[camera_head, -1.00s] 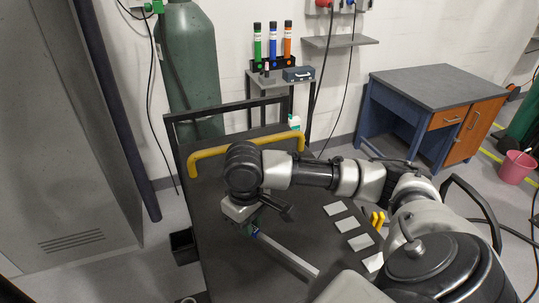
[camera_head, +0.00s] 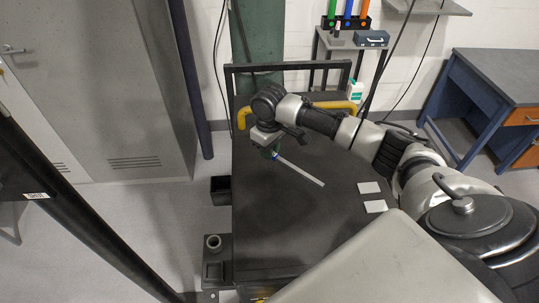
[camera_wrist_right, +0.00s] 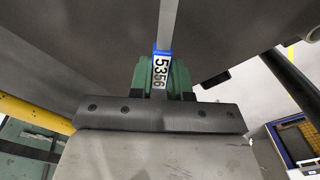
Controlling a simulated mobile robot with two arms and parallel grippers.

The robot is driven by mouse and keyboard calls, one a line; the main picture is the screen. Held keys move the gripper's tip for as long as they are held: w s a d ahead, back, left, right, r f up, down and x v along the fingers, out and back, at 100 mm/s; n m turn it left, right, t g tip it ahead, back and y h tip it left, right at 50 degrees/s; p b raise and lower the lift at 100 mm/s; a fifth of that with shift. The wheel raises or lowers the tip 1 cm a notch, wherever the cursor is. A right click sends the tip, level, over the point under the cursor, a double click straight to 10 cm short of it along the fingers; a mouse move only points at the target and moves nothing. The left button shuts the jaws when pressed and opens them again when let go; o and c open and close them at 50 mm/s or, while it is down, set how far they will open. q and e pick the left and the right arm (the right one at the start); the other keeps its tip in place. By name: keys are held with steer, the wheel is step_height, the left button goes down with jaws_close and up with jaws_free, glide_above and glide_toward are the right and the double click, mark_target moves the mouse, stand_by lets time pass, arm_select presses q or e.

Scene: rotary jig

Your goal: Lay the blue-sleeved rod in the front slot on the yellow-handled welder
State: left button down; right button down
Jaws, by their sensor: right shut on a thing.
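My right gripper (camera_head: 269,150) is shut on the blue-sleeved rod (camera_head: 303,173), a thin pale rod held above a dark flat top. In the right wrist view, the rod's blue sleeve (camera_wrist_right: 162,54) with a "5356" label sits between the green finger pads of the gripper (camera_wrist_right: 162,80). The dark top (camera_head: 300,225) carries a yellow handle (camera_head: 241,118) along its far side, partly hidden by my right arm; I take this to be the welder. I cannot make out the front slot. My left gripper is not in view.
Two pale plates (camera_head: 369,187) lie on the dark top near my right arm. A small black open box (camera_head: 220,190) and a dark block with a ring (camera_head: 212,242) are at its left edge. Colored tubes (camera_head: 347,10) stand behind. A grey cabinet (camera_head: 110,90) is at left.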

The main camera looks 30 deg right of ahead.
mark_target(269, 165)
steer(key=shift+w+a+f+p, duration=0.15)
steer(key=shift+f+p, duration=0.45)
steer(key=shift+f, duration=1.5)
steer(key=shift+f, duration=0.15)
steer(key=c, duration=1.1)
jaws_free()
